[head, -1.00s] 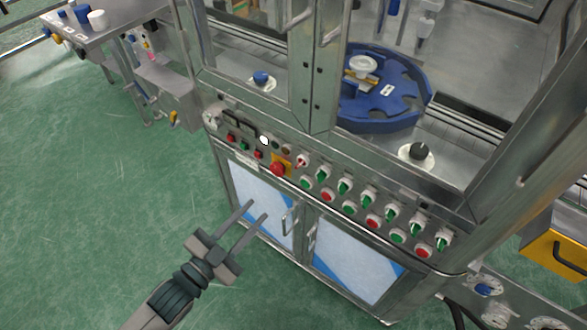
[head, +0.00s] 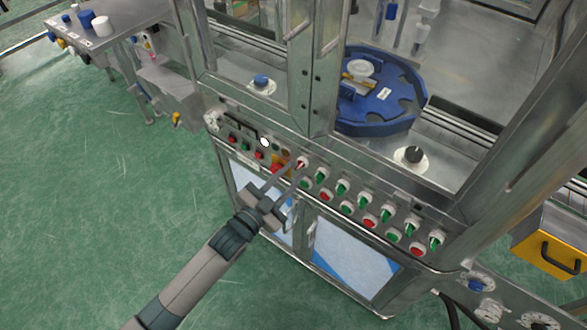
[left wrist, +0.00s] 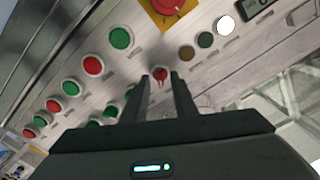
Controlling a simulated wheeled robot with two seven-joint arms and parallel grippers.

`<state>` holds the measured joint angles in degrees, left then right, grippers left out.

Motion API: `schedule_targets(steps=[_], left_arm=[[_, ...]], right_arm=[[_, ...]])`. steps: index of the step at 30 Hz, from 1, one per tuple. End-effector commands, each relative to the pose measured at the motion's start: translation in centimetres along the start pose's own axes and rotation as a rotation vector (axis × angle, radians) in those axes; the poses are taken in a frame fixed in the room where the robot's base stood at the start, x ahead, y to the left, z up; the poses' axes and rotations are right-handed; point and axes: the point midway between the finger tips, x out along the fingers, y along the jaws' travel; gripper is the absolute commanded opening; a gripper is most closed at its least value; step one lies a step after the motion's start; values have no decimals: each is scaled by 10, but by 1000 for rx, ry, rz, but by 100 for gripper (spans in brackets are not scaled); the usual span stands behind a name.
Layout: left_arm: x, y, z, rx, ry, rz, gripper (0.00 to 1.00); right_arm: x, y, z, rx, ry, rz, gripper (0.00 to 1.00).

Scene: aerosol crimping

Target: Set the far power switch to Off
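A row of rotary switches runs along the front panel of the machine. The switch at the row's left end in the head view has a red handle (head: 301,163); the others, such as the neighbouring green-handled switch (head: 322,174), are green. My left gripper (head: 291,171) is open and empty, with its fingers pointing at the panel near the red-handled switch. In the left wrist view the red-handled switch (left wrist: 160,74) shows between the two fingertips (left wrist: 158,82). Whether the fingers touch it I cannot tell. My right gripper is not in view.
Below the switches is a row of red and green push buttons (head: 348,209). A red emergency stop (head: 278,168) on a yellow plate sits close by the left fingers. A white lamp (head: 264,142) is further left. Cabinet doors (head: 345,262) lie below the panel.

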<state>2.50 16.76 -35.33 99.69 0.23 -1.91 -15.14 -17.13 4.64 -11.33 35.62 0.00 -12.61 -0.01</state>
Motion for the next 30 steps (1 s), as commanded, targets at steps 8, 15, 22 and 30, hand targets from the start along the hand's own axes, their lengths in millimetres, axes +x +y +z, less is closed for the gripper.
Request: schedule_targets(steps=[8,15,22,30], left_arm=[[15,0,0,0,1,0,26],[15,0,0,0,0,0,26],[15,0,0,0,0,0,0],[14,0,0,-17,0,0,0]], right_arm=[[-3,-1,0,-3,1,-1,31],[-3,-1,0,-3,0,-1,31],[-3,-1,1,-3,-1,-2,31],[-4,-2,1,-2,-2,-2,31]])
